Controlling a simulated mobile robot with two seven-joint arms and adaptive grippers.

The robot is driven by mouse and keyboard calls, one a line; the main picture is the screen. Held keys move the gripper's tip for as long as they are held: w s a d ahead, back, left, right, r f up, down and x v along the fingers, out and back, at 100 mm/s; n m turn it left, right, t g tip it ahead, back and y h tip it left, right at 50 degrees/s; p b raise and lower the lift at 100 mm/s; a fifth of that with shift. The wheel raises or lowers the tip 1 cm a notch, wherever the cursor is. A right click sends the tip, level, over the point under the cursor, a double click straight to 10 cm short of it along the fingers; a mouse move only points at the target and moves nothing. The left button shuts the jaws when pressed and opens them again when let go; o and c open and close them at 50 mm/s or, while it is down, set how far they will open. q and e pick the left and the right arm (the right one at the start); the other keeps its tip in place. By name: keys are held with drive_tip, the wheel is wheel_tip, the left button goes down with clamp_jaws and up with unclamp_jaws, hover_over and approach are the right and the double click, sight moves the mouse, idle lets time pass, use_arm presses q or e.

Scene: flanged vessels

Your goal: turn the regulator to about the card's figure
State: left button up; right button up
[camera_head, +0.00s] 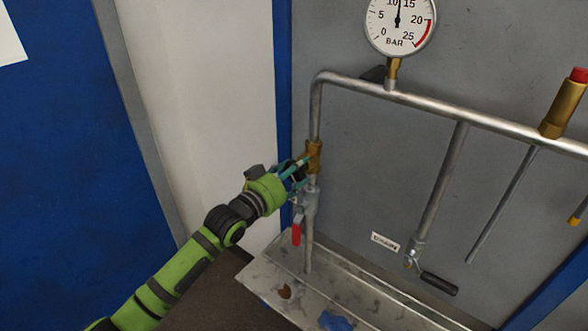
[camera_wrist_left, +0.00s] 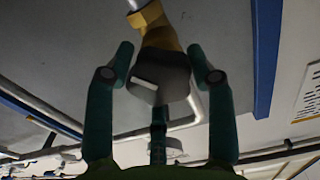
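The brass regulator (camera_head: 314,157) sits in the vertical pipe at the left end of the pipework. In the left wrist view its brass body (camera_wrist_left: 155,30) carries a dark knob (camera_wrist_left: 160,78) with a light mark. My left gripper (camera_head: 300,168) is at the regulator from the left. No card figure is readable. My right gripper is not in view.
A red-handled valve (camera_head: 297,232) hangs just below the regulator. A metal tray (camera_head: 260,280) lies beneath. A black-handled valve (camera_head: 438,284) and a brass fitting with a red cap (camera_head: 565,105) are to the right. A white sheet (camera_head: 10,40) is at upper left.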

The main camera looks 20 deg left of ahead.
use_arm(q)
drive_tip(key=shift+w+a+r+n, duration=0.1)
drive_tip(key=shift+r+n, duration=0.45)
drive_tip(key=shift+n, duration=0.05)
drive_tip(key=o, duration=1.1)
drive_tip(key=shift+o, duration=0.2)
drive_tip(key=shift+f, duration=0.15)
drive_tip(key=shift+s+a+f, duration=0.15)
drive_tip(key=shift+s, duration=0.3)
drive_tip(key=v, duration=1.1)
